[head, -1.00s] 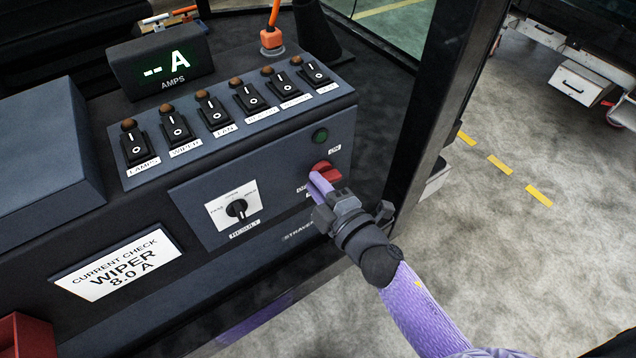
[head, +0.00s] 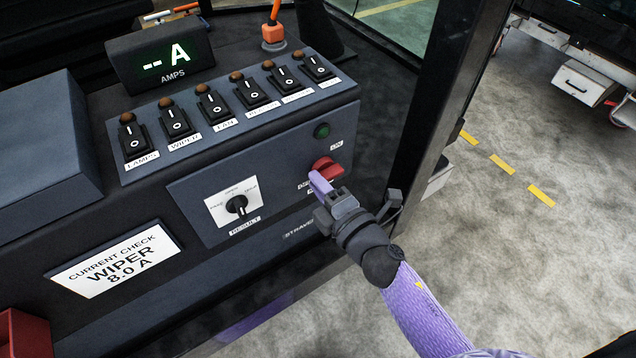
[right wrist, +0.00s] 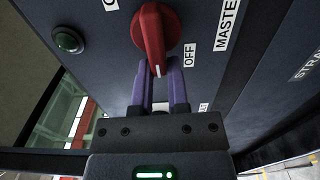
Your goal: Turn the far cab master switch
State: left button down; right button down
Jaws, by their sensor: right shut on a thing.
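The red master switch knob (head: 326,168) is on the front face of the dark console, at its right end. In the right wrist view the red knob (right wrist: 152,38) has a white mark at its lower tip, near the OFF label. The MASTER label is to its right. My right gripper (head: 318,184) reaches the knob from below. In the right wrist view its purple fingers (right wrist: 162,84) are on either side of the knob's lower end, shut on it. My left gripper is not in view.
A dark green lamp (head: 321,131) sits above the knob and looks unlit. A RESULT selector (head: 237,206) is to the left. Several rocker switches line the sloping top, below an AMPS display (head: 160,52) reading "-- A". A dark cab post (head: 420,110) stands close right of the gripper.

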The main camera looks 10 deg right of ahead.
jog(key=shift+d+f, duration=0.1)
jog(key=shift+d, duration=0.05)
jog(key=c, duration=0.6)
grip_release()
jog(key=shift+d, duration=0.15)
jog(key=v, duration=0.9)
jog(key=shift+s, duration=0.4)
